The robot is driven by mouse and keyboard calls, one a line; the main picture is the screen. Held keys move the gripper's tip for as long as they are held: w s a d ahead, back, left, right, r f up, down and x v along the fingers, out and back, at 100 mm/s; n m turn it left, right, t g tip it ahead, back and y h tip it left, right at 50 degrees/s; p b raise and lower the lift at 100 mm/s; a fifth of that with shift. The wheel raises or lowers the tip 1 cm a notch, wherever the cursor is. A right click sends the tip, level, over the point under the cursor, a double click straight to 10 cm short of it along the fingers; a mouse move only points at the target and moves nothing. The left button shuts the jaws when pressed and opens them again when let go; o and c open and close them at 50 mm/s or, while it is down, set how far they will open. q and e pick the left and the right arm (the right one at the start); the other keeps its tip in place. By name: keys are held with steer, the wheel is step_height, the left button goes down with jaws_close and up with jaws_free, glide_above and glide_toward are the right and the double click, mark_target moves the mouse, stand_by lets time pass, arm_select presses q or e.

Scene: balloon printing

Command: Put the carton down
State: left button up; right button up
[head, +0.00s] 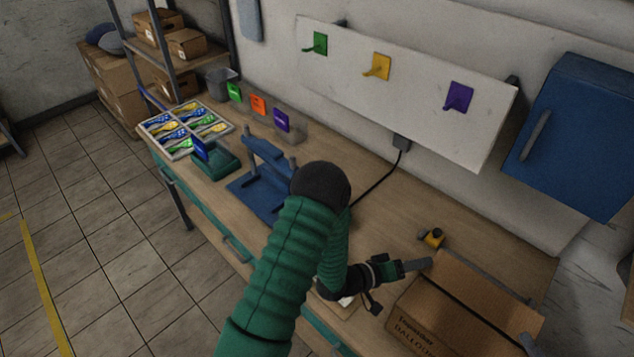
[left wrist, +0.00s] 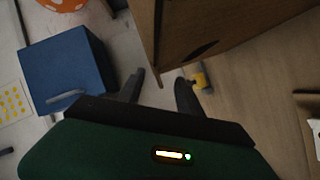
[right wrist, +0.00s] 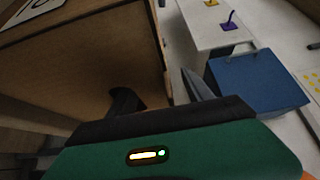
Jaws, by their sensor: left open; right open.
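The cardboard carton (head: 440,322) is at the right end of the workbench, with printing on its front. It appears to rest on the bench top, though its underside is hidden. My left gripper (head: 418,265) is open at the carton's back left corner. In the left wrist view the carton (left wrist: 215,35) has an edge reaching between the spread fingers of my left gripper (left wrist: 160,90). In the right wrist view a wall of the carton (right wrist: 85,60) runs between the spread fingers of my right gripper (right wrist: 160,95). I cannot tell whether any finger touches it.
A small yellow and black object (head: 432,238) stands behind the carton. A blue wall cabinet (head: 572,135) hangs at right, beside a white board (head: 410,85) with coloured hooks. A blue press (head: 262,180) and a tray of balloons (head: 215,145) stand at left. The back middle of the bench (head: 375,215) is mostly clear.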

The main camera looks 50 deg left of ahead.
steer(key=shift+a, duration=0.1)
steer(key=shift+s, duration=0.15)
arm_select(q)
steer(key=v, duration=1.1)
steer(key=shift+s+a+f, duration=0.2)
steer(key=shift+s+a, duration=0.05)
steer(key=shift+a, duration=0.1)
arm_select(e)
steer(key=v, duration=1.2)
arm_select(q)
steer(key=shift+a, duration=0.1)
